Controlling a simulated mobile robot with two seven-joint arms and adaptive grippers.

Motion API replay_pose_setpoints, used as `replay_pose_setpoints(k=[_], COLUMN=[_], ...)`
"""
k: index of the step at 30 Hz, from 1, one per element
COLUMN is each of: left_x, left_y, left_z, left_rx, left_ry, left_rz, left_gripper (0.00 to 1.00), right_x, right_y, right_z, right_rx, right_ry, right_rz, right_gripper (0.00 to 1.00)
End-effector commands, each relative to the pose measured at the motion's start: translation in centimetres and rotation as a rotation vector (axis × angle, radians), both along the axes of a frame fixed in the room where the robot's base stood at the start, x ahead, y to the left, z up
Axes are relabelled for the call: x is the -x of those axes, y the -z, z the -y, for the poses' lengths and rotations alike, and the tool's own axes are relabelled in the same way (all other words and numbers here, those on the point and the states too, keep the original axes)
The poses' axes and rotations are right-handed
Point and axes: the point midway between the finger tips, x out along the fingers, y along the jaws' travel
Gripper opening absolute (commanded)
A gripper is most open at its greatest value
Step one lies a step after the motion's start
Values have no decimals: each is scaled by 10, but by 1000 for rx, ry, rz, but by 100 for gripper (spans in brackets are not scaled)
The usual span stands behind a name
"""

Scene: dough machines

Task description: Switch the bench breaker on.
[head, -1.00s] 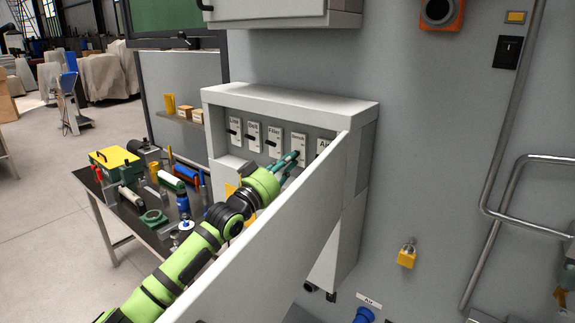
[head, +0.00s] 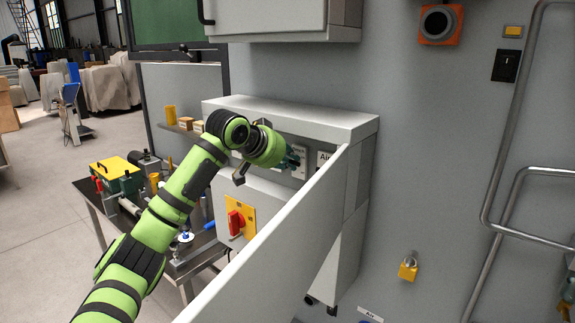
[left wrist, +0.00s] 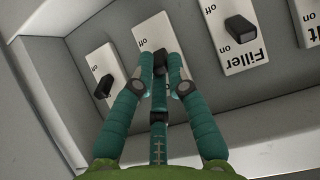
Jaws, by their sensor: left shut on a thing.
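The bench breaker (head: 300,163) is a pale plate in a row inside the open grey cabinet (head: 290,112). In the left wrist view its plate (left wrist: 144,35) appears upside down, marked "off" at the upper end. My left gripper (left wrist: 160,68) has its teal fingers closed around the breaker's small dark lever (left wrist: 160,56), which they partly hide. In the head view, my left gripper (head: 292,158) reaches in from the left and covers most of the row. My right gripper is not in view.
The filler breaker (left wrist: 238,45) and another breaker (left wrist: 103,75) flank it closely. The cabinet's open door (head: 275,255) stands right of my left arm. A red rotary switch (head: 236,221) is below my wrist. A cluttered table (head: 190,262) stands left.

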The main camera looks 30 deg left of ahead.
Motion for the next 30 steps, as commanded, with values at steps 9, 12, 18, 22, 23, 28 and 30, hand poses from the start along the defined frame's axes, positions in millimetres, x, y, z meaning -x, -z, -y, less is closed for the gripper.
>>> replay_pose_setpoints(k=[9,12,18,22,23,28,30], left_x=[-2,-3,-3,-3,-3,-3,-3], left_y=[2,2,2,2,2,2,1], left_z=[2,2,2,2,2,2,1], left_rx=[-11,-12,-13,-14,-14,-14,-14], left_ry=[4,4,4,3,3,3,2], left_rz=[-139,-156,-164,-165,-165,-164,-161], left_gripper=[0,0,0,0,0,39,39], right_x=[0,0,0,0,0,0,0], right_y=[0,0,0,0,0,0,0], right_z=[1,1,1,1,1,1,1], right_rx=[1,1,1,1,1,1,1], right_ry=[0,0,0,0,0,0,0], right_rz=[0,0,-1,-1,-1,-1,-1], right_gripper=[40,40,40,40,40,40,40])
